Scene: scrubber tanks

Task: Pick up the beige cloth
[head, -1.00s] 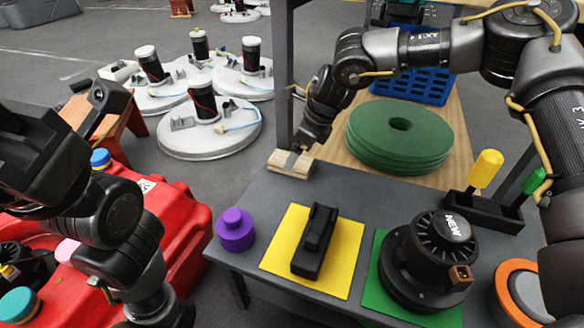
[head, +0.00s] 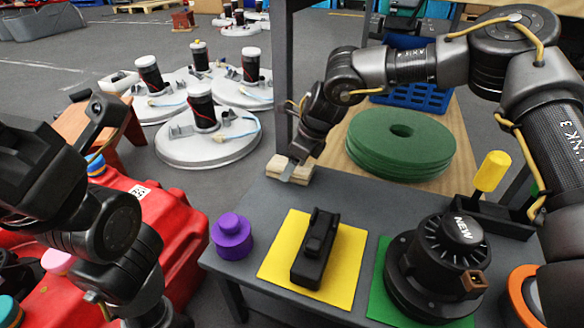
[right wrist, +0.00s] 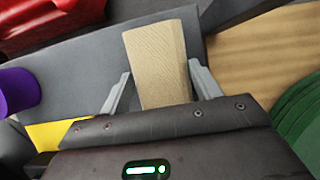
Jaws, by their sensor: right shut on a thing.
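The beige cloth (head: 296,172) is a folded, block-like pad at the far left corner of the grey table (head: 340,200). My right gripper (head: 289,168) comes down on it from above, with one finger in front of it. In the right wrist view, the cloth (right wrist: 158,60) lies between the two grey fingers of my right gripper (right wrist: 160,78), which is shut on it. Its near end is hidden by the gripper body. I cannot tell whether it is clear of the tabletop. My left arm is at the left; its gripper is not visible.
A purple knobbed piece (head: 232,237), a black part on a yellow mat (head: 345,270) and a black motor (head: 440,265) stand on the table. Green pads (head: 400,145) lie behind on wood. A grey post (head: 283,80) rises close beside my right gripper. A red tank (head: 185,225) is left.

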